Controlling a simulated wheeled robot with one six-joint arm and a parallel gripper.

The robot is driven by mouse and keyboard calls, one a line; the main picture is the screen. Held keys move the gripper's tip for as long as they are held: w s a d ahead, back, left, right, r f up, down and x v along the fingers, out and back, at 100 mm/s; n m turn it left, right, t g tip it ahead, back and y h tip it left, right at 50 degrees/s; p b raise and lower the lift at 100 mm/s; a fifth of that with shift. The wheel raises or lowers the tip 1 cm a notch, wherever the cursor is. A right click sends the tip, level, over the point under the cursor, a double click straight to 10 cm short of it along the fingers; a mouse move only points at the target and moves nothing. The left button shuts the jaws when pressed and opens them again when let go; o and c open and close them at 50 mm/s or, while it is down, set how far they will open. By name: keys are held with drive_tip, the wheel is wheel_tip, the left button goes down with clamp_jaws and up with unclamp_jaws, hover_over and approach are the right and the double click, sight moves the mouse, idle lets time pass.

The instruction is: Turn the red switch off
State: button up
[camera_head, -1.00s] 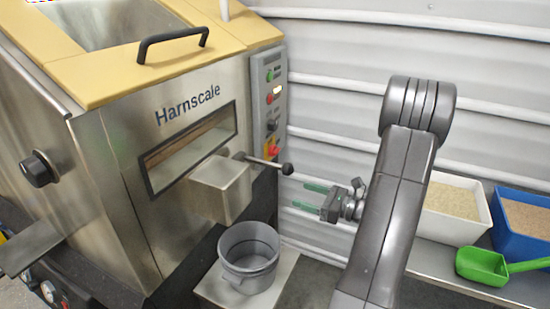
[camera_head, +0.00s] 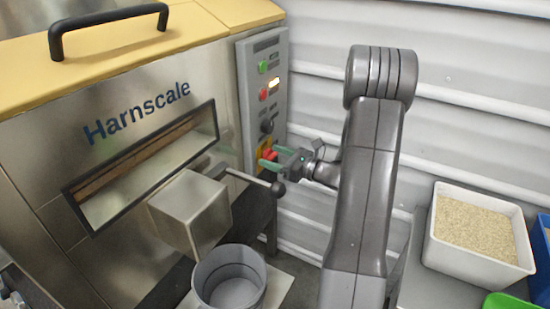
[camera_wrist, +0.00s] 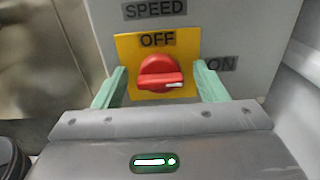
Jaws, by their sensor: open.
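The red switch (camera_wrist: 161,74) is a rotary knob on a yellow plate (camera_wrist: 127,48) on the grey control panel. In the wrist view OFF is printed above it and ON to its right. The white mark on the knob points right, toward ON. In the head view the switch (camera_head: 265,153) is low on the panel, partly hidden by my gripper (camera_head: 269,159). My gripper is open, and its green fingers stand on either side of the knob in the wrist view (camera_wrist: 158,86). I cannot tell whether they touch it.
The panel (camera_head: 244,95) also has a green button (camera_head: 263,67), a red button (camera_head: 264,94) and a black knob (camera_head: 267,126). A lever with a black ball (camera_head: 278,190) sticks out just below my gripper. A grey bucket (camera_head: 228,280) stands under the spout.

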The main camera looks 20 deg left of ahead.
drive_tip(key=c, duration=1)
drive_tip(key=shift+n+b, duration=0.3)
drive_tip(key=shift+b, duration=0.1)
drive_tip(key=n+b, duration=0.1)
drive_tip(key=b, duration=0.1)
drive_tip(key=n+b, duration=0.2)
drive_tip(key=shift+f, duration=0.25)
drive_tip(key=shift+s+n+b, duration=0.2)
drive_tip(key=shift+n+b, duration=6.6)
drive_tip(key=shift+n, duration=0.3)
